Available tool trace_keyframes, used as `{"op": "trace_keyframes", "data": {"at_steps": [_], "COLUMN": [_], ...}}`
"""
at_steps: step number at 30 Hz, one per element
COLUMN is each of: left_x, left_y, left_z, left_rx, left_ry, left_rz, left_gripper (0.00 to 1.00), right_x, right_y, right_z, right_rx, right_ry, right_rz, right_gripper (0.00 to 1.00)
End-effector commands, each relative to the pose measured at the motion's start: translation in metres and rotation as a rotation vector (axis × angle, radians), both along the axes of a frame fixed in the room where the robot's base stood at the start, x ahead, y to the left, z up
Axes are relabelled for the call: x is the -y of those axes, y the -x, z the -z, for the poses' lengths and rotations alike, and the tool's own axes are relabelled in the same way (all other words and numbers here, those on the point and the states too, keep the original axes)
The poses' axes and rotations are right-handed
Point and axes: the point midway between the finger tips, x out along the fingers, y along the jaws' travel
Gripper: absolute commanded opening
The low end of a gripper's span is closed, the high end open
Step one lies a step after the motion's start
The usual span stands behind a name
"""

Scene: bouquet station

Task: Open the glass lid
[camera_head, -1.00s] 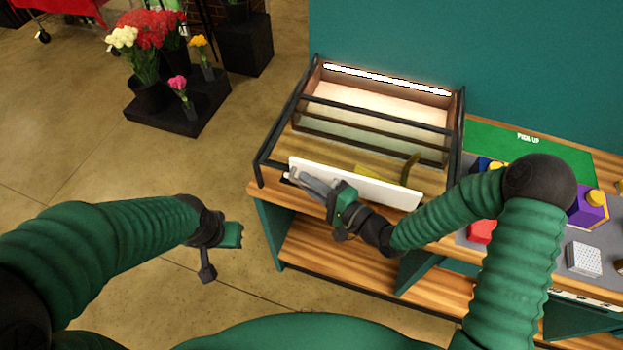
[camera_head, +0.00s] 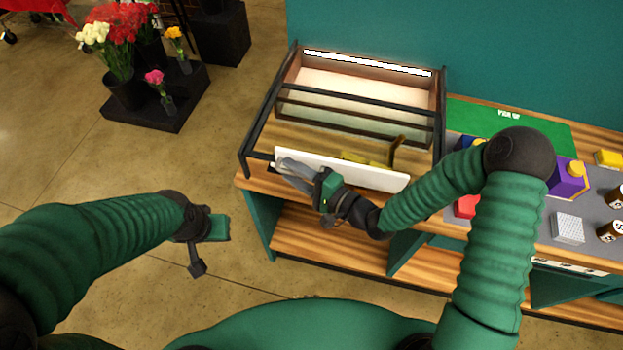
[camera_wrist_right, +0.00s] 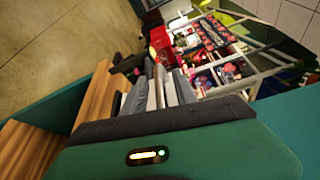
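The display case with the glass lid (camera_head: 356,104) stands on the wooden counter in the head view. Dark bars cross its top, and the clear pane itself is hard to make out. A white panel (camera_head: 352,174) runs along the case's front, with a brass-coloured piece (camera_head: 397,152) behind it. My right gripper (camera_head: 284,167) is at the left end of the white panel, by the case's front left corner; contact cannot be told. Its grey fingers (camera_wrist_right: 158,88) show in the right wrist view, their gap unclear. My left gripper (camera_head: 220,228) hangs over the floor, left of the counter.
Flower buckets stand on a black stand (camera_head: 160,105) at the upper left. A green mat (camera_head: 480,120), a purple box (camera_head: 568,178) and a white block (camera_head: 568,228) are on the counter at the right.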

Motion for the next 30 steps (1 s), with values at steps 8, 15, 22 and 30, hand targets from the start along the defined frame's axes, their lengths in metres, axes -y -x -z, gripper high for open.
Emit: {"op": "trace_keyframes", "data": {"at_steps": [8,15,22,30], "left_x": [0.0,0.0,0.0,0.0], "left_y": [0.0,0.0,0.0,0.0], "left_z": [0.009,0.018,-0.012,-0.012], "left_rx": [0.0,0.0,0.001,0.0], "left_ry": [0.0,0.0,0.0,0.0], "left_rz": [0.0,0.0,0.0,0.0], "left_gripper": [0.0,0.0,0.0,0.0], "right_x": [0.03,0.084,0.118,0.124], "right_y": [0.023,0.069,0.099,0.105], "right_z": [0.0,-0.006,-0.016,-0.012], "right_rx": [-0.002,-0.002,-0.005,-0.003], "right_ry": [0.003,0.005,0.002,0.003], "right_rz": [0.005,0.007,0.003,-0.002], "right_gripper": [0.34,0.34,0.34,0.34]}}
